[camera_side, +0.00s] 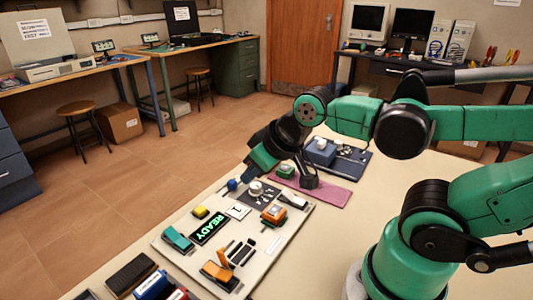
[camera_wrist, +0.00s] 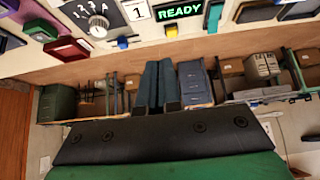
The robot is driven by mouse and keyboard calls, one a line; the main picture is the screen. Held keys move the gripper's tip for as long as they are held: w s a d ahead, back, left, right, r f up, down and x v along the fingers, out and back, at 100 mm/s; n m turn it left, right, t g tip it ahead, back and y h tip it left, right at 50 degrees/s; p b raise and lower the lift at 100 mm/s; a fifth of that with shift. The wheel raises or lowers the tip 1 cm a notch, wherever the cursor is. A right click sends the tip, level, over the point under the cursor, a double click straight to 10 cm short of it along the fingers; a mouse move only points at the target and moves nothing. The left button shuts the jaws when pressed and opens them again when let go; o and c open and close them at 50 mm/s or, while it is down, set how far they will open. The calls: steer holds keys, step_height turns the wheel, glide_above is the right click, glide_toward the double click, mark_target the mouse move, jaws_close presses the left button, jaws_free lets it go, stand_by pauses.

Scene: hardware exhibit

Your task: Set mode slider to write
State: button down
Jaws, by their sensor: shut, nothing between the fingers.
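A pale control board (camera_side: 188,262) lies on the table with several controls, and no label reading "mode" or "write" is legible. I cannot tell which is the mode slider. Two dark narrow parts (camera_side: 240,253) sit near its front right. A lit READY display (camera_side: 208,229) also shows in the wrist view (camera_wrist: 180,11). A teal part (camera_side: 177,238) sits left of it. A blue knob (camera_side: 232,185) stands at the far edge, beside a dial (camera_wrist: 98,25). My gripper (camera_side: 247,175) is shut and empty above the board's far edge; its fingers show in the wrist view (camera_wrist: 160,65).
An orange-and-black device (camera_side: 221,270), a yellow button (camera_side: 200,211) and a white-topped part (camera_side: 293,199) stand on the board. A purple mat (camera_side: 325,193) and a dark blue mat (camera_side: 350,165) lie behind it. Dark trays (camera_side: 130,272) sit at front left.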

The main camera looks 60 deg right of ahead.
steer(key=c, duration=1)
jaws_free()
steer(key=shift+w, duration=0.1)
steer(key=o, duration=0.3)
steer(key=shift+w+d+r+g, duration=0.25)
steer(key=shift+w, duration=0.2)
steer(key=shift+w+d+r+g, duration=0.2)
steer(key=shift+w+g, duration=0.05)
steer(key=shift+w, duration=0.15)
steer(key=g, duration=0.6)
glide_above(232, 181)
steer(key=f, duration=0.6)
steer(key=shift+s+a+f, duration=0.15)
steer(key=shift+a+f, duration=0.1)
steer(key=shift+f, duration=0.05)
steer(key=shift+d+f, duration=0.25)
steer(key=shift+f, duration=3.05)
jaws_close()
